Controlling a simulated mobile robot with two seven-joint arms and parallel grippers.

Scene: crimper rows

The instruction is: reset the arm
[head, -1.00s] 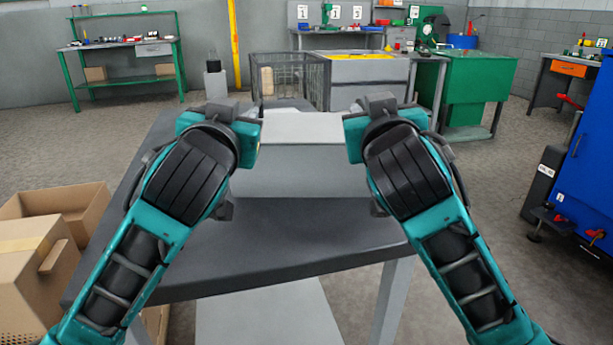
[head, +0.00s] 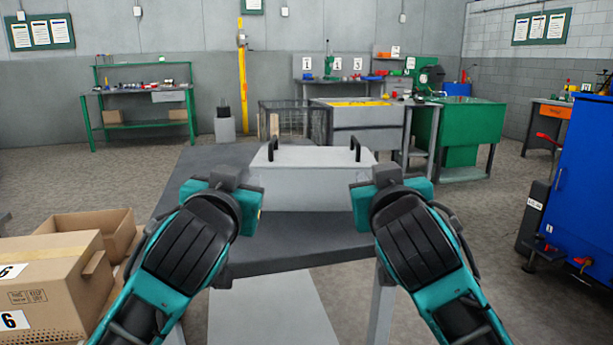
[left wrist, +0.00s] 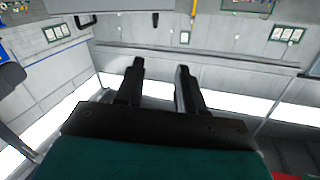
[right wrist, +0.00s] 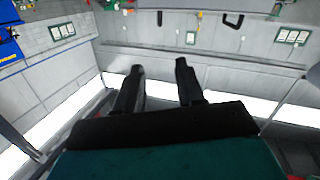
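My left gripper (head: 240,182) is in front of the left end of a light grey box (head: 312,188) in the head view. My right gripper (head: 370,182) is in front of its right end. The box stands on a dark grey table (head: 285,258) and has two upright black handles, the left one (head: 270,148) and the right one (head: 357,148). Both handles stand clear of the grippers. In the left wrist view the two black fingers (left wrist: 160,75) are apart with nothing between them. In the right wrist view the fingers (right wrist: 160,75) are also apart and empty.
Cardboard boxes (head: 50,275) are at the lower left. A blue cabinet (head: 585,190) stands at the right. Behind the table are a wire cage (head: 290,122), a green bench (head: 465,130) and a green shelf bench (head: 140,95).

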